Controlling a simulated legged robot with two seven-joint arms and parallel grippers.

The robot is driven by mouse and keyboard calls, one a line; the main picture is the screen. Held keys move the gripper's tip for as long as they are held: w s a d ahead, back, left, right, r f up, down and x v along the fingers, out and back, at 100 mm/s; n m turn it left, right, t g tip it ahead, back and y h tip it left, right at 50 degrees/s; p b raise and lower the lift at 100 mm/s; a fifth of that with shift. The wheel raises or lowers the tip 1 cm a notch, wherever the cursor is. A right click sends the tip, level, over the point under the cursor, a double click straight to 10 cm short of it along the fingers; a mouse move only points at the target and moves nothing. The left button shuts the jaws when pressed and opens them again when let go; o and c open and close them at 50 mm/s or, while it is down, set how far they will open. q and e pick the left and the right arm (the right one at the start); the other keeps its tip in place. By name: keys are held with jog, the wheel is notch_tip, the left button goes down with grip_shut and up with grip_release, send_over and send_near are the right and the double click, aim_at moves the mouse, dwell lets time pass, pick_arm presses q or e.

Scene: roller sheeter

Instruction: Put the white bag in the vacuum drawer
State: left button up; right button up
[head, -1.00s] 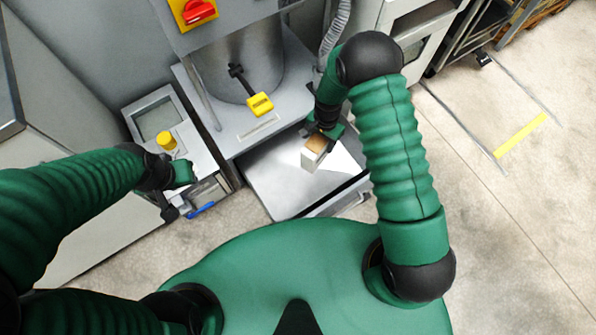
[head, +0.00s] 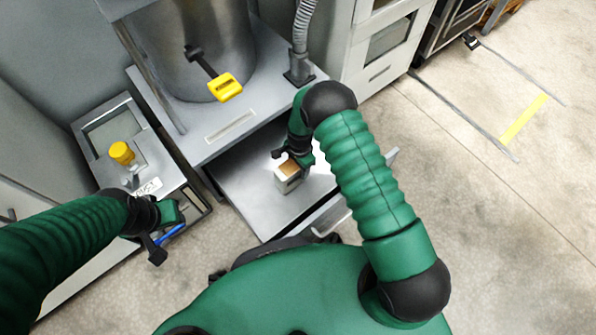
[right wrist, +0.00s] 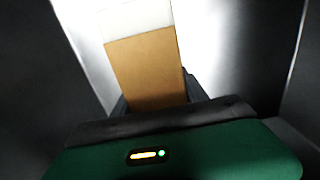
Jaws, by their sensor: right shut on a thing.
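The white bag (head: 289,186) is a small block, white on its side with a brown face on top. My right gripper (head: 298,163) is shut on it. The bag is over the bare metal floor of the open vacuum drawer (head: 246,205); I cannot tell whether it touches that floor. In the right wrist view the bag's brown face and white end (right wrist: 147,68) stick out ahead of my right gripper (right wrist: 155,102). My left gripper (head: 165,235) is at the left, beside the small unit, apart from the bag; its fingers are too unclear to read.
A machine with a steel drum (head: 195,45) and a yellow-handled lever (head: 226,87) stands above the drawer. A small unit with a yellow knob (head: 122,153) is at the left. White cabinets (head: 385,45) stand at the back. The floor (head: 470,220) at the right is clear.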

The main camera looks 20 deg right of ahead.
jog(key=shift+f, duration=0.15)
jog(key=shift+c, duration=0.8)
jog(key=o, duration=1.6)
jog(key=shift+f, duration=0.15)
jog(key=shift+c, duration=0.2)
notch_tip(320, 180, up, 12)
jog(key=p, duration=0.7)
jog(key=shift+d, duration=0.15)
jog(key=s+d+r+n+t, duration=0.1)
jog(key=s+r+n, duration=0.2)
jog(key=r, duration=0.5)
jog(key=s+r+n, duration=0.2)
jog(key=r+n, duration=0.2)
jog(key=r, duration=0.3)
jog(key=s+d+r+n+t, duration=0.1)
jog(key=s+r+n, duration=0.6)
jog(key=s, duration=0.4)
jog(key=shift+s+r+t, duration=0.15)
jog(key=shift+r+t, duration=0.15)
jog(key=shift+r, duration=0.25)
